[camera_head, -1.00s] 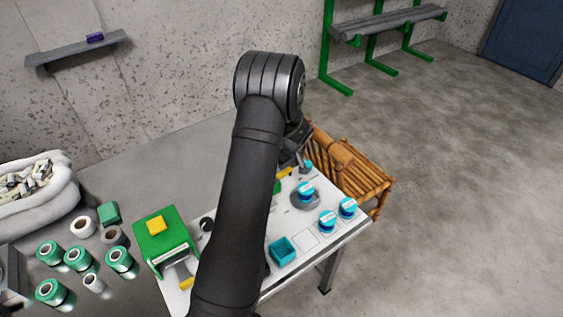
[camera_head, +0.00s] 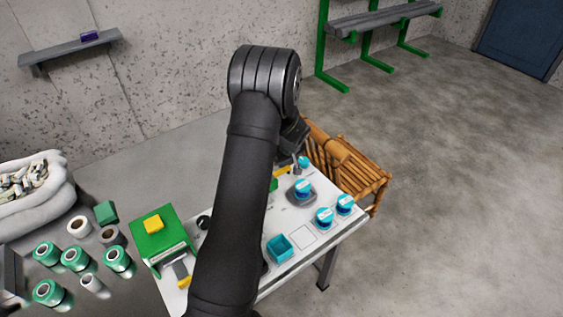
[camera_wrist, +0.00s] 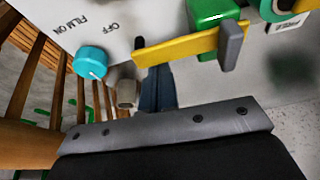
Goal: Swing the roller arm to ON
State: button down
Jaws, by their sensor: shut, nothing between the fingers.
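In the wrist view a yellow bar (camera_wrist: 180,47) runs from a green block (camera_wrist: 213,12) toward the printed OFF mark. I take it for the roller arm, but cannot be sure. A grey cylinder (camera_wrist: 127,92) shows near its left end. A round blue knob (camera_wrist: 91,62) stands beside the FILM ON print. The knob (camera_head: 303,162) and a little yellow (camera_head: 281,172) also show in the head view. My gripper (camera_head: 297,164) is shut and empty, low over the panel beside the knob. Its dark body fills the bottom of the wrist view; its fingertips are not clearly distinguishable there.
Several spools (camera_head: 46,254) lie at left. My arm hides the table's middle.

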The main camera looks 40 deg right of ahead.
aim_at(288, 171)
jog(key=s+m, duration=0.1)
jog(key=s+m+h, duration=0.1)
jog(key=m, duration=0.2)
jog(key=s+m, duration=0.1)
jog(key=m, duration=0.1)
jog(key=shift+s+a+g+h, duration=0.1)
jog(key=shift+s+g+h, duration=0.2)
jog(key=shift+h, duration=0.1)
jog(key=shift+s+a, duration=0.15)
jog(key=shift+s, duration=0.3)
jog(key=shift+s+a, duration=0.4)
jog(key=shift+s, duration=0.2)
jog(key=shift+s+a+f, duration=0.1)
jog(key=shift+s+a, duration=0.05)
jog(key=w+d, duration=0.2)
jog(key=d, duration=0.1)
jog(key=shift+w+d+r, duration=0.25)
jog(key=shift+w+r, duration=0.05)
jog(key=shift+r, duration=0.05)
jog(key=a+v, duration=0.1)
jog(key=v, duration=0.8)
jog(key=shift+w+r, duration=0.2)
jog(key=shift+w, duration=0.05)
jog(key=shift+a, duration=0.1)
